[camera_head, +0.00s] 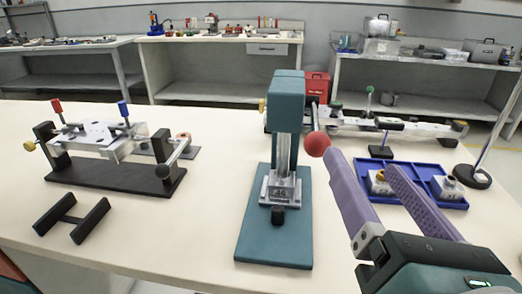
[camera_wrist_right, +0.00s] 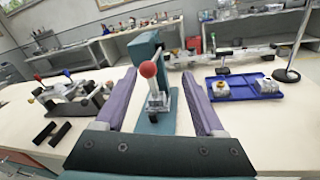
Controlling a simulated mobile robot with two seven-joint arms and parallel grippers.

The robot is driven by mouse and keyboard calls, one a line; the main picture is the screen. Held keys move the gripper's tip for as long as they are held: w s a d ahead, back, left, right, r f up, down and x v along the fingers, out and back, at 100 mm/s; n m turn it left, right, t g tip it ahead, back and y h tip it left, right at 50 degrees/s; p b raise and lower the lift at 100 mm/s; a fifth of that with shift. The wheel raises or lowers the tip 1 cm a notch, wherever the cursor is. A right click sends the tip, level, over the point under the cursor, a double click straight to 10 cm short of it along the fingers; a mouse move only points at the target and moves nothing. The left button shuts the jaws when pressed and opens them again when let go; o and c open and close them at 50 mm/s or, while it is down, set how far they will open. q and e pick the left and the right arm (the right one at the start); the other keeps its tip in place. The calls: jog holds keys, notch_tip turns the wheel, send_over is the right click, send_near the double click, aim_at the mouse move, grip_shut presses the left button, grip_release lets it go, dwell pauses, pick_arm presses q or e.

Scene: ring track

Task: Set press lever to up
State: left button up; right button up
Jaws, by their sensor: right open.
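The teal press (camera_head: 287,130) stands upright on its teal base plate at the middle of the table. It also shows in the wrist view (camera_wrist_right: 146,50). In the wrist view the red ball (camera_wrist_right: 148,69) appears between my fingers, nearer the left one. My right gripper (camera_head: 362,162) is open, with its purple fingers pointing toward the press and one tip close beside the ball. I cannot tell whether they touch. My left gripper is not in view.
A clamp fixture (camera_head: 115,180) on a black base and a black H-shaped stand (camera_head: 72,220) lie left. A blue tray (camera_head: 453,203) with metal parts and a round-based pole (camera_head: 472,177) stand right. A rail assembly (camera_head: 400,127) lies behind. Table between fixture and press is clear.

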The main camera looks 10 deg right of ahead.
aim_at(322, 150)
jog(key=w, duration=0.3)
jog(key=w+a+f+n, duration=0.1)
jog(key=w, duration=0.2)
jog(key=w+f+n+y, duration=0.1)
jog(key=w, duration=0.2)
jog(key=shift+w+a+t, duration=0.25)
jog(key=shift+w+t, duration=0.05)
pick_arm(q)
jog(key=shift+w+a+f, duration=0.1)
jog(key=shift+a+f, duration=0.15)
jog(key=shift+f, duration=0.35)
pick_arm(e)
grip_shut()
dwell(0.6)
